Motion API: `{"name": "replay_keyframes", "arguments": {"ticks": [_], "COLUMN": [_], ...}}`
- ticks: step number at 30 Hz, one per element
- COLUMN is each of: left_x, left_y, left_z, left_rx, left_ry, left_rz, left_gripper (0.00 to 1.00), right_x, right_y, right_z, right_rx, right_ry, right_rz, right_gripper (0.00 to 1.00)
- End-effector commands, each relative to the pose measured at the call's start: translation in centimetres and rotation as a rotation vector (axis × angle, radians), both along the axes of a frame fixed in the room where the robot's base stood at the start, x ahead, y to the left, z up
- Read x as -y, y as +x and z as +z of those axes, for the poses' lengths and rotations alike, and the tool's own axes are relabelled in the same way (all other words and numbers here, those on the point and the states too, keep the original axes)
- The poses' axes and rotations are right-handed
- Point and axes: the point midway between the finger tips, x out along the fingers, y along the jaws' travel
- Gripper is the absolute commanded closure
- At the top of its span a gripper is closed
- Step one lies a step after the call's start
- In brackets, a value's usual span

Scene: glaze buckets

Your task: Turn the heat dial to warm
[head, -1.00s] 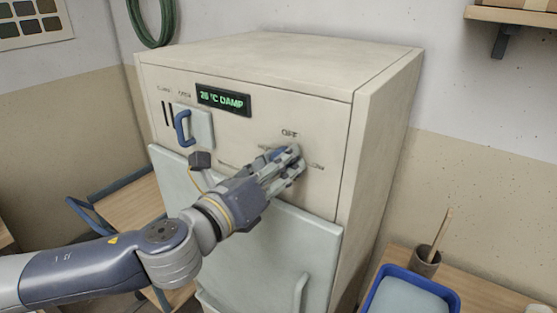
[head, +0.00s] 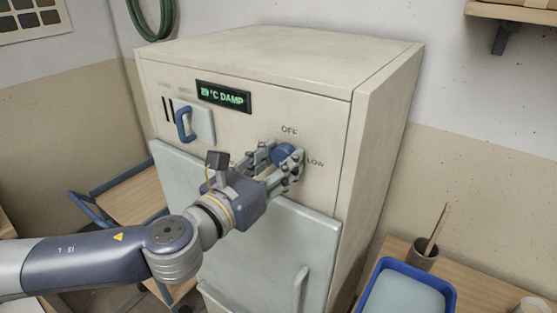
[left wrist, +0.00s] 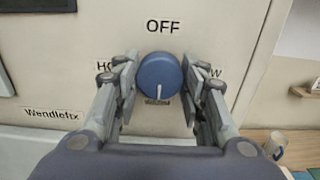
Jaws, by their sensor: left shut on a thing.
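The heat dial (head: 287,153) is a round blue knob on the front of the cream cabinet, below the OFF label. In the left wrist view the dial (left wrist: 158,72) has its white mark pointing straight down at a small label, too unclear to read. OFF is above it; the labels at left and right are partly hidden by my fingers. My left gripper (head: 280,162) is shut on the dial, one finger on each side. The display (head: 223,97) shows a blurred temperature and DAMP. My right gripper is not in view.
The cabinet door (head: 270,245) with its vertical handle is below my left wrist. A blue-handled latch (head: 195,126) is left of the dial. A blue tray (head: 405,290) and a cup with a stick (head: 423,254) stand on a bench at lower right.

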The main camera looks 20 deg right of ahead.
Motion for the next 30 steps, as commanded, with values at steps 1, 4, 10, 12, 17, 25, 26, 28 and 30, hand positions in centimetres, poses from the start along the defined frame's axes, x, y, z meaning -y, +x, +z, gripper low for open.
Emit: {"name": "replay_keyframes", "arguments": {"ticks": [1,4,10,12,17,25,26,28,30], "left_x": [0.0,0.0,0.0,0.0,0.0,-0.4,-0.6,-1.3,-2.1], "left_y": [0.0,0.0,0.0,0.0,0.0,-0.3,-0.4,-0.9,-1.6], "left_z": [-0.1,-0.1,-0.1,-0.1,-0.1,0.0,0.0,-0.1,-0.1], "left_rx": [-0.001,-0.001,-0.002,-0.002,-0.001,-0.002,-0.002,-0.002,-0.003], "left_ry": [0.002,0.002,0.001,0.001,0.0,0.0,0.0,0.0,-0.001], "left_rz": [0.001,0.001,0.0,0.0,0.0,0.0,0.0,0.0,0.0], "left_gripper": [0.85,0.85,0.53,0.4,0.4,0.4,0.4,0.4,0.4], "right_x": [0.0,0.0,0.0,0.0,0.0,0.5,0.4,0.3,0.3], "right_y": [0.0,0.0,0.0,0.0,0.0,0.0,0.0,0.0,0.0], "right_z": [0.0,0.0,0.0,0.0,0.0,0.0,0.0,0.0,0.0], "right_rx": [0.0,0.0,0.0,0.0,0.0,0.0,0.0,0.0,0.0], "right_ry": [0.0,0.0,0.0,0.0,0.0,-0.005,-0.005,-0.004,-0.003], "right_rz": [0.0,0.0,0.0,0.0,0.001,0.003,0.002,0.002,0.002], "right_gripper": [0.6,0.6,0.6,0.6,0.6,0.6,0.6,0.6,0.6]}}
